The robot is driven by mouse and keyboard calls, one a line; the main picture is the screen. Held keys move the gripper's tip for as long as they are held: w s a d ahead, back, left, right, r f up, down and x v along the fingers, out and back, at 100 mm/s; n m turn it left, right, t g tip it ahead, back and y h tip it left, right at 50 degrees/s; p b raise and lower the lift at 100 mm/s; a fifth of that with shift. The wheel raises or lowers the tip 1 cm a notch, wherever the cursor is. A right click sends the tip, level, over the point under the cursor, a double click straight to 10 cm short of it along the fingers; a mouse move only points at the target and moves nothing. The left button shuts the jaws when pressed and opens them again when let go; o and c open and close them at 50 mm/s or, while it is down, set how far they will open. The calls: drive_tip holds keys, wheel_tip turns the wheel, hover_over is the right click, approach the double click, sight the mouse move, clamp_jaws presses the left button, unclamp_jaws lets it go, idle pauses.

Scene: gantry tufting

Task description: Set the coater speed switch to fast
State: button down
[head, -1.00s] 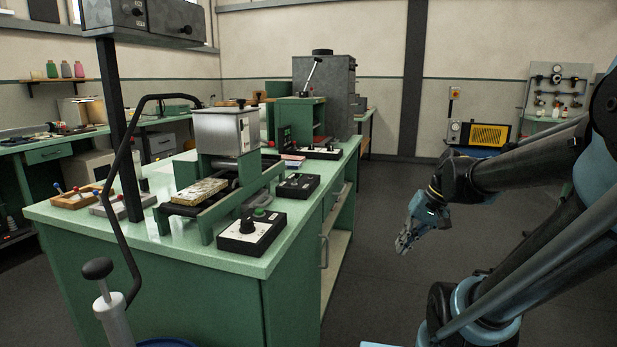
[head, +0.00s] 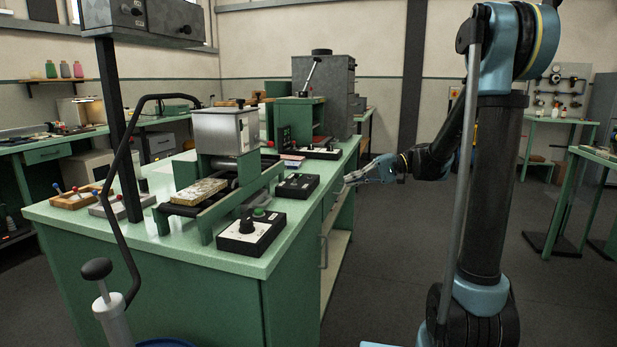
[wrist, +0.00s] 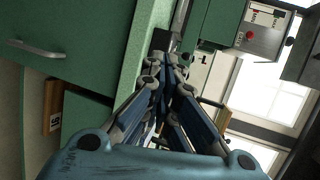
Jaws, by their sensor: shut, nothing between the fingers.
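The coater (head: 225,135), with a grey metal hopper, stands on the green bench. In front of it is a black control box (head: 250,234) with a knob (head: 247,226) and a green button. A second black control box (head: 297,186) lies further back along the bench's right side. I cannot tell which control is the speed switch or read its setting. My gripper (head: 346,181) is shut and empty, pointing left at the bench's right edge, just right of the second box. In the wrist view its closed fingers (wrist: 168,62) point toward the bench edge.
The green bench (head: 150,262) has drawers and an open shelf on its right side. A third control box (head: 318,152) sits further back. The floor right of the bench is clear.

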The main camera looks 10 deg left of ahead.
sight(307, 183)
drive_tip(key=shift+w+a+r+n+g+y, duration=0.15)
drive_tip(key=shift+w+a+n+g+y, duration=0.25)
drive_tip(key=shift+w, duration=0.5)
drive_tip(key=shift+w+a+r+n+g+y, duration=0.2)
drive_tip(key=shift+w+g+y, duration=0.25)
drive_tip(key=shift+w, duration=0.5)
drive_tip(key=shift+w+a+r+n+g+y, duration=0.1)
drive_tip(key=shift+w+a+n+g+y, duration=0.3)
drive_tip(key=shift+w, duration=0.5)
drive_tip(key=x, duration=1.4)
drive_tip(key=shift+s+a, duration=0.15)
drive_tip(key=shift+a, duration=0.05)
drive_tip(key=shift+r, duration=0.1)
